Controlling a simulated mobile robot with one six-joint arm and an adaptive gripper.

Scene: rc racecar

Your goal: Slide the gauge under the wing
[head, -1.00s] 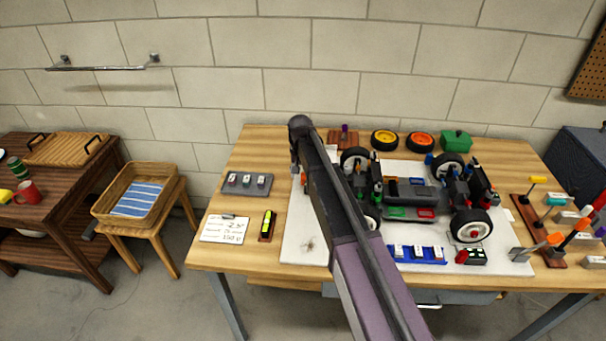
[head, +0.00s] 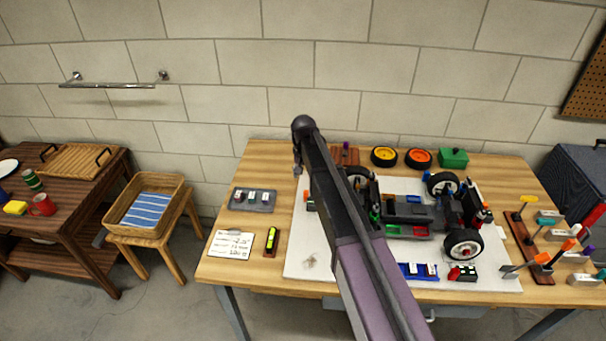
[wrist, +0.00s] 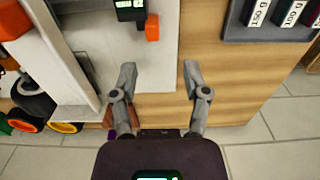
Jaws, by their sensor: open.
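A small dark block with a green display (wrist: 130,10) and an orange block (wrist: 152,27) beside it are at the top of the wrist view, on the mat's edge; this may be the gauge. A pale flat panel (wrist: 62,50) at the left of the wrist view may be the car's wing; I cannot be sure. The racecar (head: 408,210) stands on the white mat (head: 300,262), its left end partly hidden by my arm in the head view. My gripper (wrist: 159,70) is open and empty above the table's edge, apart from these things.
A grey tray of labelled blocks (head: 253,199) lies at the table's left; it also shows in the wrist view (wrist: 270,36). A written card (head: 230,243) and a yellow-green tool (head: 270,241) are in front of it. Loose wheels (head: 418,158) stand at the back. Bare wood lies beside the mat.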

